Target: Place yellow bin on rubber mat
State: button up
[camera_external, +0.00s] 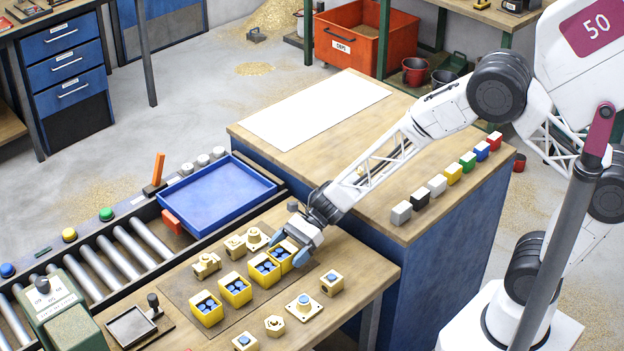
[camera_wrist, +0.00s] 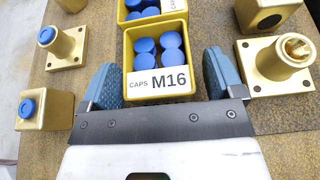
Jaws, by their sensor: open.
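A yellow bin labelled "CAPS M16" (camera_wrist: 130,62) with blue caps inside stands between my open fingers in the wrist view. In the external view it appears to be the far-right bin (camera_external: 290,263) of a row, partly hidden by my gripper (camera_external: 292,248). My gripper (camera_wrist: 160,80) has one blue-padded fingertip on each side of the bin, with gaps showing. Other yellow bins (camera_external: 206,314) stand in the same row. A darker brown sheet (camera_external: 180,295) lies under the row. I cannot tell whether it or the white sheet (camera_external: 315,108) is the rubber mat.
Brass parts (camera_external: 304,308) stand close around the bins. A blue tray (camera_external: 215,198) sits beyond, by the roller conveyor (camera_external: 130,245). Coloured blocks (camera_external: 453,174) line the right edge of the higher wooden bench (camera_external: 385,135). The white sheet on that bench is clear.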

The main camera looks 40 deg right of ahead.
jog(key=shift+v, duration=3.4)
